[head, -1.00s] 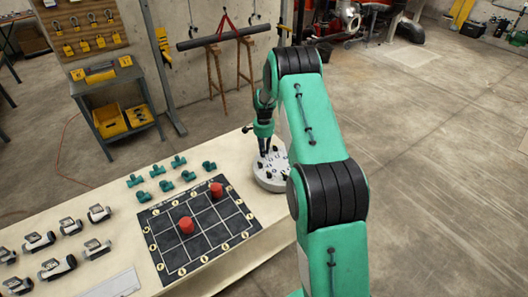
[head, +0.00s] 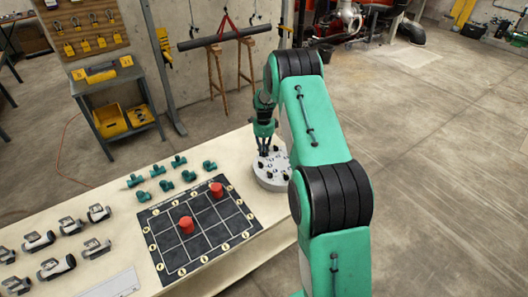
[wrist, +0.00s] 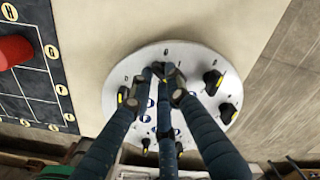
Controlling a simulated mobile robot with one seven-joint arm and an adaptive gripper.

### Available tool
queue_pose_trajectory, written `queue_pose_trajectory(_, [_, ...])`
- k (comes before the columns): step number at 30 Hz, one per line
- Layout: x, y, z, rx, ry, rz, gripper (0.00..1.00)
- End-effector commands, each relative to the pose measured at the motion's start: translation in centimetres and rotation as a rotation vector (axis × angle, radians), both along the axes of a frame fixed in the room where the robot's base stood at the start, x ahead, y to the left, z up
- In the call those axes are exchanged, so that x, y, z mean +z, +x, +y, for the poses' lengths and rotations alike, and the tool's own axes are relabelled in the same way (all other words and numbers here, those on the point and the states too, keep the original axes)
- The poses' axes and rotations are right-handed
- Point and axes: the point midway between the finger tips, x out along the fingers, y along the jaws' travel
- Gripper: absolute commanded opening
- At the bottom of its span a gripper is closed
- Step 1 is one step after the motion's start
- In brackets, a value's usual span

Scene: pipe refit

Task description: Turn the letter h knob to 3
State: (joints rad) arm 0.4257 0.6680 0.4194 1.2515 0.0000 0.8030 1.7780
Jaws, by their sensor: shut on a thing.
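A round white-grey panel (head: 270,181) stands on the bench, with several black knobs, small markings and blue symbols on its top. In the wrist view the panel (wrist: 188,50) fills the middle. My gripper (head: 264,153) points down over the panel's far left part; in the wrist view my gripper (wrist: 163,78) has its fingers closed around a black knob (wrist: 165,68) near the panel's upper edge. The fingers hide most of this knob and its dial, so its letter and pointer setting cannot be read. Two free black knobs (wrist: 228,112) sit at the panel's right.
A black grid board (head: 208,240) with two red cylinders (head: 186,225) lies left of the panel. Several green pipe fittings (head: 158,171) and grey fittings (head: 38,241) lie further left. The bench between board and panel is narrow. A tool cart (head: 110,90) stands behind.

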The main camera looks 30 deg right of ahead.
Motion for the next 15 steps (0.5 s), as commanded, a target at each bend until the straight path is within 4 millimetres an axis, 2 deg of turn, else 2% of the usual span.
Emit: queue_pose_trajectory(15, [0.14, 0.31, 0.08, -0.486, -0.001, -0.003, 0.0])
